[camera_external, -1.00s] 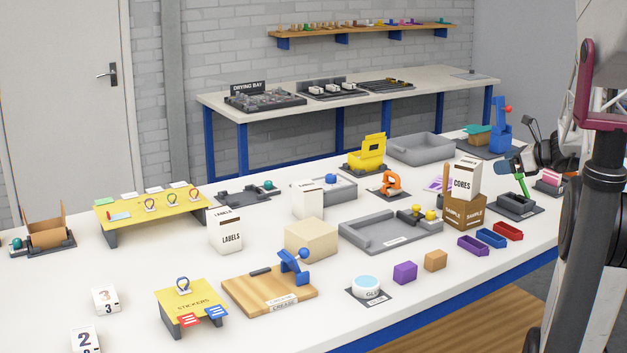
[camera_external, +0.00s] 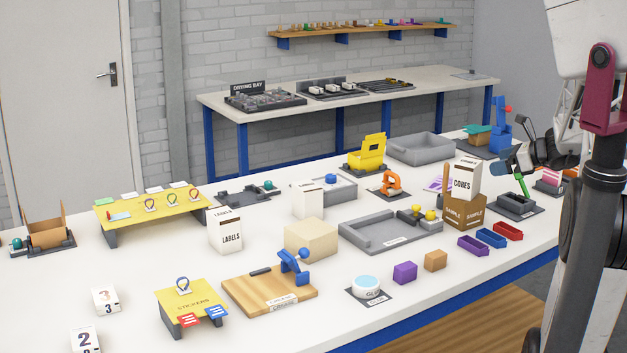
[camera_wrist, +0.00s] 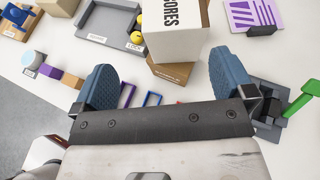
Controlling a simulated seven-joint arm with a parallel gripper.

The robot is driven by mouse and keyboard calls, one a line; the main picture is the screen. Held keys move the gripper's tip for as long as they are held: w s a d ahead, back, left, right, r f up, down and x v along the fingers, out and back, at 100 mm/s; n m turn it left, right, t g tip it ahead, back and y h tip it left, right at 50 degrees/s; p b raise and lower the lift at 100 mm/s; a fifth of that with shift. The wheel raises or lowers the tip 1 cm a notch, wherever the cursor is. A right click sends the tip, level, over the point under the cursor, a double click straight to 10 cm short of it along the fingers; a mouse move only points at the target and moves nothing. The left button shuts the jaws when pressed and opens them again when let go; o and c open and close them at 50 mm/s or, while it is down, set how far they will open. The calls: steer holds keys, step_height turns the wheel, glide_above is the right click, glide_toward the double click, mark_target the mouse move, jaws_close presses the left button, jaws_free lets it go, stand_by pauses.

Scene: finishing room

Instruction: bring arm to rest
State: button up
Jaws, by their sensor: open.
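My gripper (camera_wrist: 165,82) shows in the wrist view with its two blue-grey fingers wide apart and nothing between them. Below and beyond it are the white CORES box (camera_wrist: 168,32) and the brown box (camera_wrist: 172,71) under it. In the external view my gripper (camera_external: 518,160) is at the right end of the bench, partly hidden by my own arm. It is over or near the dark fixture with a green lever (camera_external: 521,184); I cannot tell the exact height. The CORES box also shows there (camera_external: 467,179), just left of my gripper.
The white bench (camera_external: 130,270) is crowded with fixtures and boxes. Small purple, blue and red trays (camera_external: 490,237) lie near its front right edge. A grey tray (camera_external: 390,232) and a blue-handled press (camera_external: 500,135) stand nearby. The front left of the bench has clear patches.

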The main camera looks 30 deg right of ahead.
steer(key=s+a+r+n+g, duration=0.2)
steer(key=s+a+n+g, duration=0.15)
steer(key=a+n, duration=0.7)
steer(key=s+a+r+n+g, duration=0.15)
steer(key=a+n+g, duration=0.35)
steer(key=a, duration=1)
steer(key=s+a+n+h, duration=0.3)
steer(key=s+a+n, duration=0.2)
steer(key=s+n, duration=0.2)
steer(key=s+a+f+n+h, duration=0.1)
steer(key=s+a+n+h, duration=0.1)
steer(key=s+a+n, duration=0.3)
steer(key=s+n+g, duration=0.1)
steer(key=s+n, duration=0.1)
steer(key=s, duration=0.1)
steer(key=shift+s+f+n+h, duration=0.2)
steer(key=shift+s+n+h, duration=0.05)
steer(key=shift+n+h, duration=0.15)
